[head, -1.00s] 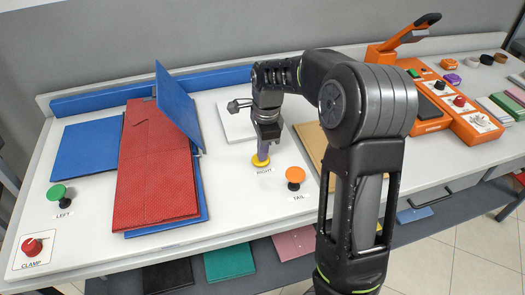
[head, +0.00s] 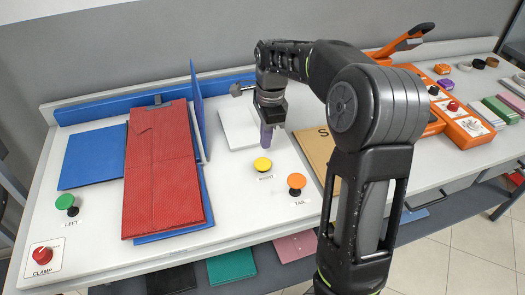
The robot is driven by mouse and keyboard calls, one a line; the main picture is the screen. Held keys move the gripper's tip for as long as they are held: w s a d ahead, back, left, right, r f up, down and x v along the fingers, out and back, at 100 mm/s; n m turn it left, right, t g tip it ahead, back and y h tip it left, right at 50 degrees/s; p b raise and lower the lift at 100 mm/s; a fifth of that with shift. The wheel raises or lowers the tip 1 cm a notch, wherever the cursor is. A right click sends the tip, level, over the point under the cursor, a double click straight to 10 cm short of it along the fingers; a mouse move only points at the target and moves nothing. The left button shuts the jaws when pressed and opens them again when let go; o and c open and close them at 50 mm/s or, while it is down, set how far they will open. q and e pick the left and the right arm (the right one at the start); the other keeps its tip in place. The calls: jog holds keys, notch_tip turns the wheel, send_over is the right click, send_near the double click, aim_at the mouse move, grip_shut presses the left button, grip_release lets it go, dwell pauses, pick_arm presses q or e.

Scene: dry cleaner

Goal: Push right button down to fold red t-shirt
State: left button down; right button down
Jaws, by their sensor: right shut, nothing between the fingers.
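The red t-shirt (head: 163,185) lies folded into a long narrow strip on the blue folding board. The right blue panel (head: 197,108) stands nearly upright beside the shirt's right edge. The left blue panel (head: 92,157) lies flat. The yellow button (head: 262,164), labelled RIGHT, stands on the white table (head: 240,195). My right gripper (head: 266,143) is shut and empty, pointing down just above and behind the yellow button, apart from it. My left gripper is out of view.
The orange TAIL button (head: 296,181) stands right of the yellow one. The green LEFT button (head: 65,203) and red CLAMP knob (head: 42,255) are at the far left. A white square plate (head: 237,129) lies behind my gripper. An orange press (head: 400,42) stands at the back right.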

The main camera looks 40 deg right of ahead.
jog(key=r, duration=0.5)
jog(key=shift+s+d+r, duration=0.1)
jog(key=shift+d+r, duration=0.15)
jog(key=shift+r, duration=0.1)
